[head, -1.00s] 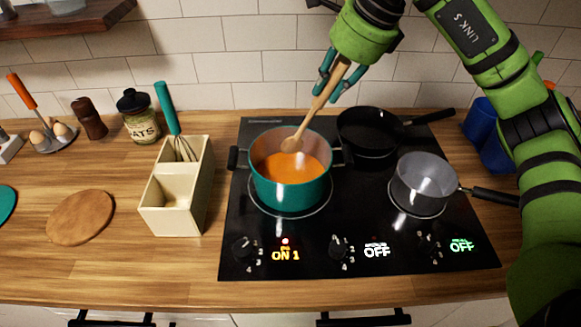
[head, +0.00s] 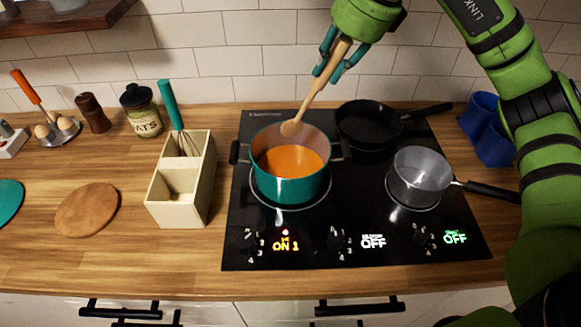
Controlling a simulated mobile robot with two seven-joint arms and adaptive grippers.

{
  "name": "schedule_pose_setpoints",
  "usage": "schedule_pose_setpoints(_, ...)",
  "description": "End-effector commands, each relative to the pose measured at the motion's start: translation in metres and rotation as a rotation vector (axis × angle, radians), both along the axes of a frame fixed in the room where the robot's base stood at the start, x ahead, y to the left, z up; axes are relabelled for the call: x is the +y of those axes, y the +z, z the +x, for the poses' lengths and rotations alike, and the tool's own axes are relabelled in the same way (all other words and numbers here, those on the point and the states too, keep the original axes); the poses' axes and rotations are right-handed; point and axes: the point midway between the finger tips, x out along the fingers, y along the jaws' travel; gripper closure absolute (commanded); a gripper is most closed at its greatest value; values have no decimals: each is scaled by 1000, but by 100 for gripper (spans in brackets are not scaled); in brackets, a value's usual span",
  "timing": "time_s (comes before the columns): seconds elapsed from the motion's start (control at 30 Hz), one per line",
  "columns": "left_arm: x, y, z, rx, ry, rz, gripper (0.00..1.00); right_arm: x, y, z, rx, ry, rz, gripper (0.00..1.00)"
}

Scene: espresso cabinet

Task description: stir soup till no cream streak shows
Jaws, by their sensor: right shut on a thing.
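A teal pot (head: 290,190) stands on the left front burner of the black stove (head: 360,230), whose display under it reads ON 1. Orange soup (head: 290,161) fills its lower part, and I see no clear cream streak on the surface. My right gripper (head: 338,65) is shut on a wooden spoon (head: 317,90) by its upper handle, above the back of the pot. The spoon is tilted, with its bowl at the pot's back rim and above the soup. My left gripper is not in view.
A black frying pan (head: 366,124) sits behind the pot, and a grey saucepan (head: 420,173) stands to its right. A cream utensil box (head: 182,190) holding a teal whisk stands left of the stove. Blue cups (head: 490,130) stand at the right.

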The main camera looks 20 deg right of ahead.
Motion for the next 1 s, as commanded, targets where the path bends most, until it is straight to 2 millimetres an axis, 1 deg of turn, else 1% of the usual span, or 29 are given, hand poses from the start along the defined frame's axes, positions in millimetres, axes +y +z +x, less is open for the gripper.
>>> schedule_pose_setpoints(0.17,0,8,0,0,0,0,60,0,10,0,-1,0,0,100)
schedule_pose_setpoints(0.5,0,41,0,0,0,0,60,0,50,0,-1,0,0,100)
schedule_pose_setpoints(0.6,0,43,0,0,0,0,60,0,52,0,0,0,0,100)
schedule_pose_setpoints(1.0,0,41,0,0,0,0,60,0,50,0,0,0,0,100)
